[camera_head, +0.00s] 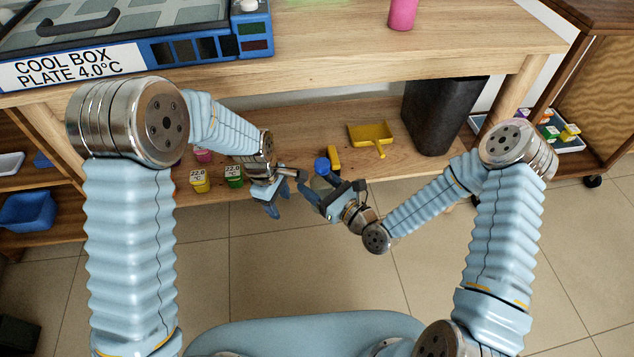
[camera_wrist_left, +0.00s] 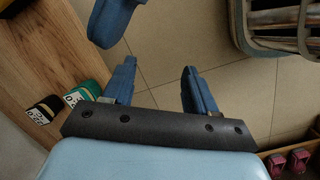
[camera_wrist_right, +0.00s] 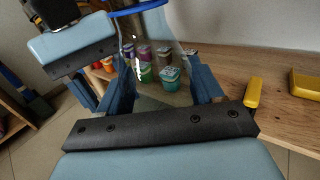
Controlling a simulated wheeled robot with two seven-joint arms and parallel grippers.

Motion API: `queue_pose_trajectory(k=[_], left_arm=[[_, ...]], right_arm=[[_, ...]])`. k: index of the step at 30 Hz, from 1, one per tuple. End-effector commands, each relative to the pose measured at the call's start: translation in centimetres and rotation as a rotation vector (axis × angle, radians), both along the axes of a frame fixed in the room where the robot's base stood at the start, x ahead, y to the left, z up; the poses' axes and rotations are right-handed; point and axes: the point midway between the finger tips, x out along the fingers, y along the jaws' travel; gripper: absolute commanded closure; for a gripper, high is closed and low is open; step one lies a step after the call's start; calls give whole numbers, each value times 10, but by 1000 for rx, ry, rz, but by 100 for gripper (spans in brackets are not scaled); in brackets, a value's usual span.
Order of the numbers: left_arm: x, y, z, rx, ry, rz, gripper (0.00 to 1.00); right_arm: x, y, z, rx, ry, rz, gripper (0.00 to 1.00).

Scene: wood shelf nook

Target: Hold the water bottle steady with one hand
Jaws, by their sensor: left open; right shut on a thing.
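The water bottle is clear with a blue cap (camera_head: 321,166); its see-through body (camera_wrist_right: 150,62) shows in the right wrist view between the fingers of my right gripper (camera_wrist_right: 163,88). My right gripper (camera_head: 326,200) is shut on the bottle, and the arm and fingers hide most of it in the head view. My left gripper (camera_head: 287,194) is open just left of the right one. In the left wrist view its fingers (camera_wrist_left: 158,85) are apart with only floor between them. A blue finger (camera_wrist_left: 108,22) shows at the top there.
A yellow dustpan (camera_head: 371,138) and a yellow-handled tool (camera_head: 334,157) lie on the low shelf (camera_head: 300,128) behind the grippers. Labelled tubs (camera_head: 234,176) stand left on it. A black bin (camera_head: 441,112) stands right. The floor (camera_head: 300,270) in front is clear.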

Motion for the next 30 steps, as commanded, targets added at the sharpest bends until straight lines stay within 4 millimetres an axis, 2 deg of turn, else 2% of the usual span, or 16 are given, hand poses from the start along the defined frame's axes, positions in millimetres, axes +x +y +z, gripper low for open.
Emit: queue_pose_trajectory(k=[1,6,12,15,19,23,30], left_arm=[[11,-12,23,11,-1,64,43],[27,-45,99,49,32,331,43],[24,-79,180,79,52,599,43],[17,-95,201,117,65,754,43],[9,-107,220,143,68,884,43],[5,-111,227,154,69,941,43],[5,-111,227,156,70,948,43]], right_arm=[[0,0,0,0,0,0,100],[0,0,0,0,0,0,100],[0,0,0,0,0,0,100],[0,0,0,0,0,0,100],[0,0,0,0,0,0,100],[0,0,0,0,0,0,100],[0,0,0,0,0,0,100]])
